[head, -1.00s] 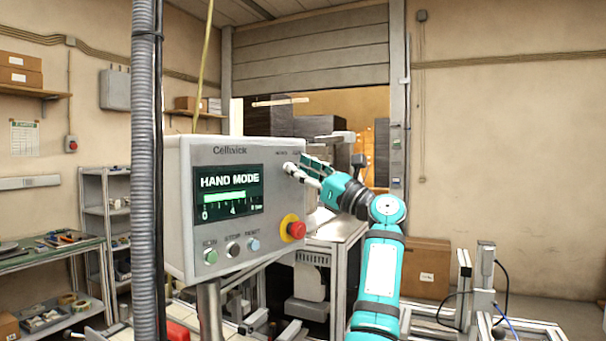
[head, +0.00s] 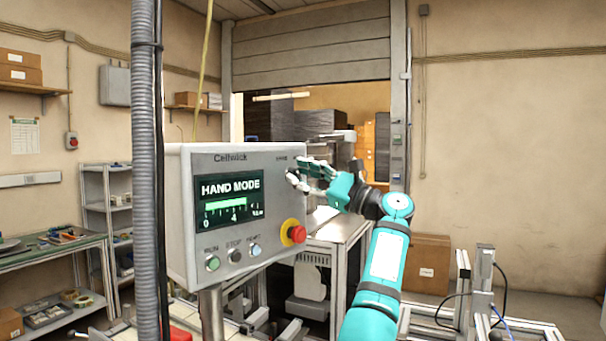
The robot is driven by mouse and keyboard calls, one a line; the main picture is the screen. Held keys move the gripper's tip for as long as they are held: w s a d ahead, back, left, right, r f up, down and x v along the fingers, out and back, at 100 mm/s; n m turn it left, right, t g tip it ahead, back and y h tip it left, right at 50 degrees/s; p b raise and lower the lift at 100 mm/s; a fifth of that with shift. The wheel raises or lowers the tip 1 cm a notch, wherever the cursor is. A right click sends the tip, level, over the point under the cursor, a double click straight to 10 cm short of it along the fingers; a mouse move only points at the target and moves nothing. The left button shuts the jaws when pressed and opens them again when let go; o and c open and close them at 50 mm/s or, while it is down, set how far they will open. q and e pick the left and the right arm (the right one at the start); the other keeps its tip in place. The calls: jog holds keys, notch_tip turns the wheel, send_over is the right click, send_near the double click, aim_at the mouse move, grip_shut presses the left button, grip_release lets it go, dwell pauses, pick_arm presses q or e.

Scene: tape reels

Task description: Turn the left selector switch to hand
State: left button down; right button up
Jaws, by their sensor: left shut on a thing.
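The grey control panel (head: 185,215) stands left of centre. Its screen (head: 230,198) reads HAND MODE above a green bar. My left gripper (head: 299,173), on the teal arm, is at the panel's upper right front. It is shut on the selector switch there, just below a small label. The fingers hide most of the switch, so I cannot tell which way its handle points. My right gripper is not in view.
A red emergency stop (head: 298,234) on a yellow ring sits below my gripper. Several push buttons (head: 234,255) line the panel's bottom. A grey ribbed conduit (head: 145,180) rises in front of the panel's left side. A metal-framed bench (head: 335,232) stands behind the panel.

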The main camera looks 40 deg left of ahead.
pick_arm(q)
jog(key=shift+f, duration=0.1)
jog(key=c, duration=1)
grip_release()
jog(key=shift+a, duration=0.1)
jog(key=shift+c, duration=0.2)
jog(key=v, duration=1.2)
jog(key=shift+w+f, duration=0.1)
